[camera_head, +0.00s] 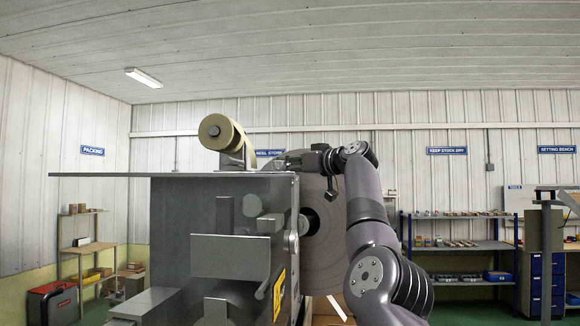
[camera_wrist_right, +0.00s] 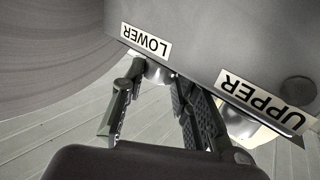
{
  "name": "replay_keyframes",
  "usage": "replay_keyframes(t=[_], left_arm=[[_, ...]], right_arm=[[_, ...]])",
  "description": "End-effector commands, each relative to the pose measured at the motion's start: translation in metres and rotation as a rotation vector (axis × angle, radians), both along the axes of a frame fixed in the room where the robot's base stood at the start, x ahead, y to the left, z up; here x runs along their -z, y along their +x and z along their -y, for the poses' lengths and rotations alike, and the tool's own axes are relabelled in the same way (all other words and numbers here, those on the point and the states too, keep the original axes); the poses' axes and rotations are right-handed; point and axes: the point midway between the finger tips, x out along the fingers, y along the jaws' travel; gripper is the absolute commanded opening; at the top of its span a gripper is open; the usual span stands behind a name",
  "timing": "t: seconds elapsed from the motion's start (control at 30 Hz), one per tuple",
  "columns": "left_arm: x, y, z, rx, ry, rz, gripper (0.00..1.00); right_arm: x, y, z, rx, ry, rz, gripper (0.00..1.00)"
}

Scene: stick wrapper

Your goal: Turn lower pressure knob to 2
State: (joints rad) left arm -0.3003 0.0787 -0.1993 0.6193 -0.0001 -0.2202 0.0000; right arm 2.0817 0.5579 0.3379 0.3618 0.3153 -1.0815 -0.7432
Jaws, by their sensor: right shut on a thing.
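In the right wrist view, the lower pressure knob (camera_wrist_right: 157,74) is a pale metal knob beside the upside-down LOWER label (camera_wrist_right: 146,42). My right gripper (camera_wrist_right: 156,80) is shut on this knob, with one finger on each side of it. The fingers partly hide the knob, and I see no scale or number on it. A second pale knob (camera_wrist_right: 245,126) sits by the UPPER label (camera_wrist_right: 262,101), partly behind a finger. In the head view, my right gripper (camera_head: 284,161) reaches left to the upper part of the machine; the knobs cannot be made out there. My left gripper is out of view.
The grey machine (camera_head: 225,255) fills the centre, with a flat plate on top, a tan roll (camera_head: 222,133) above and a large disc (camera_head: 335,240) behind. A yellow label (camera_head: 278,294) is on its side. Shelves (camera_head: 460,248) stand at the back right, clear of my arm.

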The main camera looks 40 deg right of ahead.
Motion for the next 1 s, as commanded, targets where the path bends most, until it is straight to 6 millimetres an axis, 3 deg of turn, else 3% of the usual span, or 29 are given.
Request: replay_keyframes(t=[0.4, 0.43, 0.53, 1.0], left_arm=[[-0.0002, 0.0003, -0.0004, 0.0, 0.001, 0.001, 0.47], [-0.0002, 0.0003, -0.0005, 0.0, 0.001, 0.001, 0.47], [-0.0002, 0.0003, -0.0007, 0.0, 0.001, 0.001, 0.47], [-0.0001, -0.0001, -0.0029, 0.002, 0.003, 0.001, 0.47]], right_arm=[[-0.002, -0.0017, 0.0006, -0.016, 0.002, 0.009, 0.0], [-0.002, -0.0016, 0.0006, -0.016, 0.002, 0.009, 0.28], [-0.0018, -0.0016, 0.0005, -0.016, 0.002, 0.008, 0.35], [-0.0007, -0.0042, 0.0015, -0.014, 0.002, 0.006, 0.36]])
